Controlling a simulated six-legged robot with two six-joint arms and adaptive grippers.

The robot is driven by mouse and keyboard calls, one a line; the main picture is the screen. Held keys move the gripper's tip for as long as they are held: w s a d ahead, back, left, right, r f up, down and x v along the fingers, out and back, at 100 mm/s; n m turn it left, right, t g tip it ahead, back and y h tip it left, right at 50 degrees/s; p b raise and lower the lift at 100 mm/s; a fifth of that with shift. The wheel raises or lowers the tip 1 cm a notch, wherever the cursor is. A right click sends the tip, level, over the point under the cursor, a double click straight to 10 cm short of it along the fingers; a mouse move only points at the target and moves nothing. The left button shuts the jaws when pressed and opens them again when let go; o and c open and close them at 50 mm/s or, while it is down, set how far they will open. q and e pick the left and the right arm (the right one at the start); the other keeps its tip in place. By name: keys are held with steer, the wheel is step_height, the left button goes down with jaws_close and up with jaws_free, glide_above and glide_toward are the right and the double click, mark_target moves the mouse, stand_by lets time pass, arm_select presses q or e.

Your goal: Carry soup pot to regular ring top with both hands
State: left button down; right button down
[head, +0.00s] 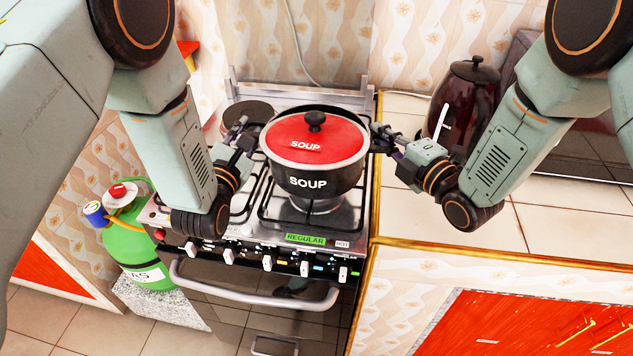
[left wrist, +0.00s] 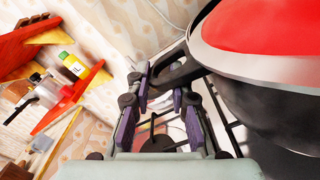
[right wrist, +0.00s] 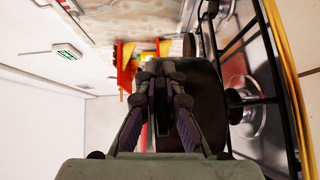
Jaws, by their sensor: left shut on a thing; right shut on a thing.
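The black soup pot (head: 343,178) has a red lid (head: 335,140) with a black knob and reads SOUP. It is upright over the front right of the stove, above the regular ring (head: 316,204), partly hidden by the pot. I cannot tell whether its base touches the grate. My left gripper (head: 252,138) is shut on the pot's left handle, which shows in the left wrist view (left wrist: 180,74). My right gripper (head: 379,139) is shut on the right handle. In the right wrist view the dark pot side (right wrist: 206,90) is just beyond the fingers.
The stove (head: 210,245) has a green REGULAR label (head: 305,239) and a HOT label on its front. A back left plate (head: 248,113) is bare. A dark red kettle (head: 463,105) stands on the tiled counter (head: 560,225) behind my right arm. A green gas bottle (head: 135,240) stands left.

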steer(key=shift+s+a+f, duration=0.1)
steer(key=shift+a+f, duration=0.1)
steer(key=shift+f, duration=0.2)
arm_select(q)
steer(key=shift+w+d+f+b, duration=0.15)
steer(key=shift+f+b, duration=0.85)
steer(key=shift+b, duration=0.2)
steer(key=shift+f+b, duration=0.6)
steer(key=shift+b, duration=0.05)
arm_select(e)
steer(key=shift+f, duration=1.55)
arm_select(q)
steer(key=c, duration=1.7)
jaws_free()
steer(key=shift+f, duration=0.2)
arm_select(e)
steer(key=c, duration=2)
jaws_free()
steer(key=shift+f, duration=0.2)
arm_select(q)
steer(key=o, duration=0.5)
steer(key=shift+s+r, duration=0.1)
steer(key=shift+s, duration=0.1)
arm_select(e)
steer(key=o, duration=0.5)
steer(key=shift+s+d+r, duration=0.1)
steer(key=shift+r, duration=0.1)
arm_select(q)
steer(key=shift+s, duration=0.1)
